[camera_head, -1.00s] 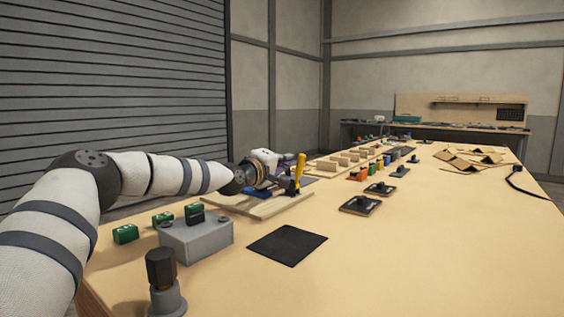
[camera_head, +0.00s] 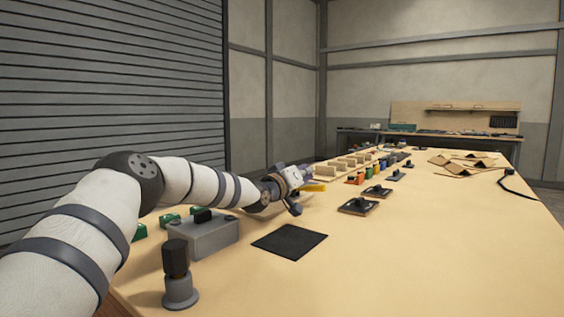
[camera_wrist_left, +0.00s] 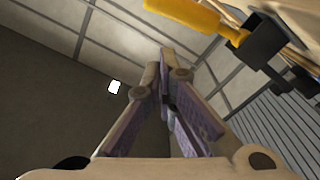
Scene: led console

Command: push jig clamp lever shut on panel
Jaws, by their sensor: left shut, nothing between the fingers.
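The clamp lever's yellow handle (camera_head: 314,187) lies nearly flat, pointing right, just beyond my left gripper (camera_head: 304,178). In the left wrist view the yellow handle (camera_wrist_left: 185,14) crosses the top, joined to a dark clamp part (camera_wrist_left: 258,42). My left gripper's fingers (camera_wrist_left: 165,72) are together there with nothing between them, and a gap shows between them and the handle. In the head view my arm and gripper hide the jig base, the panel and most of the clamp. Whether the clamp presses on the panel cannot be seen. My right gripper is not in view.
A grey box (camera_head: 203,236) and a black-topped post (camera_head: 178,275) stand near my left arm, with green blocks (camera_head: 168,220) behind. A black mat (camera_head: 290,241) lies in front. Dark plates (camera_head: 358,206) and coloured parts sit farther right. The table's right side is mostly clear.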

